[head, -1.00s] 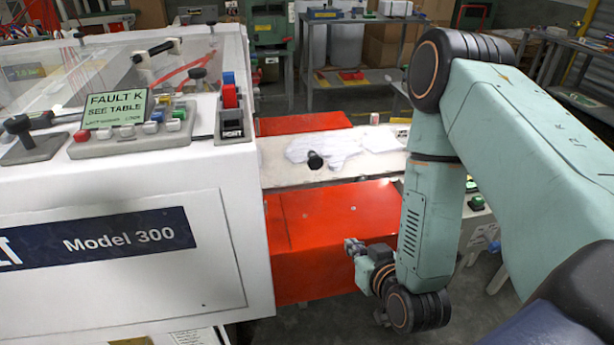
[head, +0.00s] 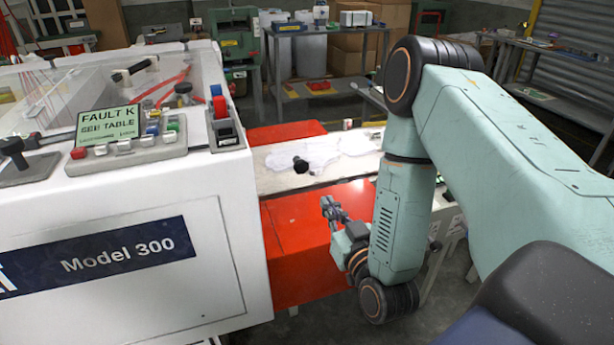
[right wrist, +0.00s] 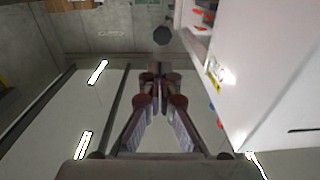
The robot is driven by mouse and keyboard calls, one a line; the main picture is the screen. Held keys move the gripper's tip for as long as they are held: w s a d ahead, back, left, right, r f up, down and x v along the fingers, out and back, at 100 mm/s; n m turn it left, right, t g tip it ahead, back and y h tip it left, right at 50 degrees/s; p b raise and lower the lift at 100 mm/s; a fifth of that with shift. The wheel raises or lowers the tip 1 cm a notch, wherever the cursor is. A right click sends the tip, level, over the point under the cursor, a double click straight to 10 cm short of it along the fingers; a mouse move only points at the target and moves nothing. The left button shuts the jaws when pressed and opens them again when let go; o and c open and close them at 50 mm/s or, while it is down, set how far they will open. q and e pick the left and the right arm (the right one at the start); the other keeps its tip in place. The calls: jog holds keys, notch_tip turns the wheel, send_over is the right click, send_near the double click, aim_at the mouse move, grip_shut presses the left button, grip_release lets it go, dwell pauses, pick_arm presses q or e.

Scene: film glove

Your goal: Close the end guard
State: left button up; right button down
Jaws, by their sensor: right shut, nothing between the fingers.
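The machine is a white Model 300 housing (head: 100,215), with a red-orange cover (head: 290,240) at its right end. A black knob (head: 300,165) shows in front of the pale bed between the red parts; the right wrist view also shows a dark round knob (right wrist: 162,35), ahead of the fingertips. I cannot clearly make out which part is the end guard or its edges. My right gripper (head: 328,204) is shut and empty above the red cover, to the right of and nearer than the knob. It also shows in the right wrist view (right wrist: 158,70), apart from the knob. My left gripper is out of view.
A control box with a FAULT K display (head: 108,122) and a red-and-blue switch block (head: 222,120) sit on the housing. Crumpled clear film (head: 320,152) lies on the pale bed. A workbench (head: 320,88) stands behind. Floor is bare at lower right of the machine.

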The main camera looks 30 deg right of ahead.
aim_at(303, 168)
jog(key=x, duration=1.1)
jog(key=shift+w+a, duration=0.15)
jog(key=shift+w, duration=0.1)
jog(key=shift+w+r, duration=0.1)
jog(key=shift+w, duration=0.35)
jog(key=shift+s+d, duration=0.1)
jog(key=shift+d, duration=0.15)
jog(key=shift+w+a, duration=0.1)
jog(key=shift+w, duration=0.1)
